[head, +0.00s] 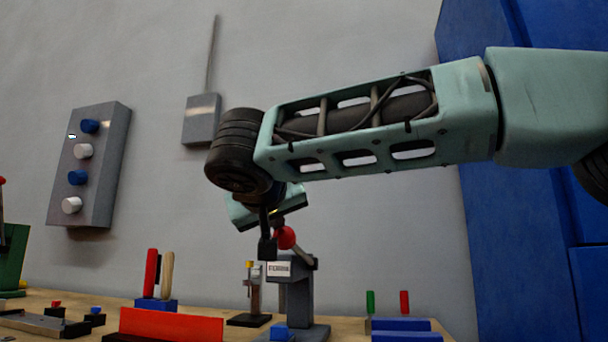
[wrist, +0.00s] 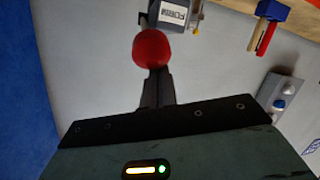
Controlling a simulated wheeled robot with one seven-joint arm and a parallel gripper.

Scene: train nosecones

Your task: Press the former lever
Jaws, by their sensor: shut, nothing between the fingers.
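The former (head: 295,295) is a grey upright press on the bench, with a white label on its head. Its lever ends in a red ball knob (head: 286,238), and a grey arm slopes from the knob down to the right. My gripper (head: 267,250) is shut and empty, pointing down just left of the knob in the head view. In the wrist view the knob (wrist: 150,47) lies at the tips of my black fingers (wrist: 155,75), with the labelled head (wrist: 175,14) beyond. I cannot tell whether the fingers touch the knob.
The wooden bench (head: 60,298) holds a red block (head: 170,324), a blue holder with red and tan handles (head: 157,305), and blue blocks (head: 400,325) at right. A grey button box (head: 90,165) hangs on the wall. A blue cabinet (head: 515,220) stands at right.

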